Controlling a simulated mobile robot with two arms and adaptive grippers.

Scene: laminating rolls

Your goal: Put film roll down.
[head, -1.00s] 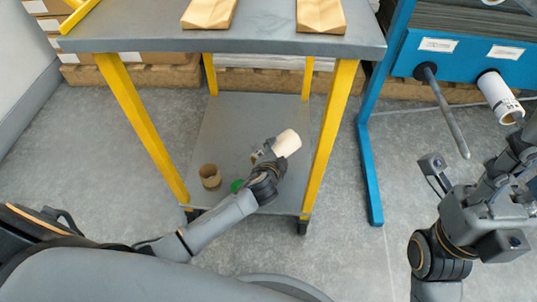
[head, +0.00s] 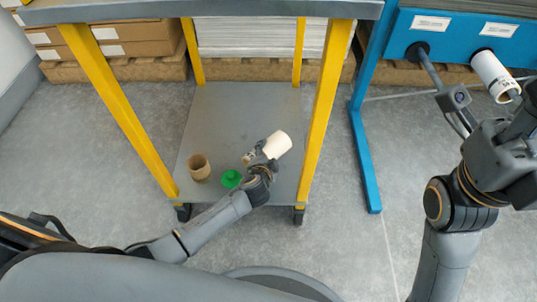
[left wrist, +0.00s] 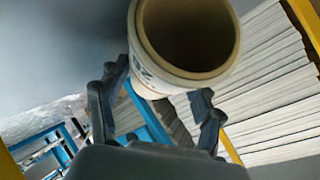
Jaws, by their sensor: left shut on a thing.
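My left gripper (head: 259,159) is shut on a white film roll (head: 277,145), held over the lower shelf (head: 247,112) of the yellow-legged table. In the left wrist view the film roll (left wrist: 188,40) shows its open brown cardboard core between the fingers (left wrist: 155,115). Whether the roll touches the shelf I cannot tell. My right arm is at the right by the blue rack; its fingertips are not clear. Another white roll (head: 492,72) sits on a rack spindle near it.
A brown cardboard core (head: 200,168) and a green ring-shaped thing (head: 231,179) stand on the shelf left of my left gripper. Yellow legs (head: 322,110) flank the shelf. A blue rack (head: 366,150) stands at the right. The shelf's back part is clear.

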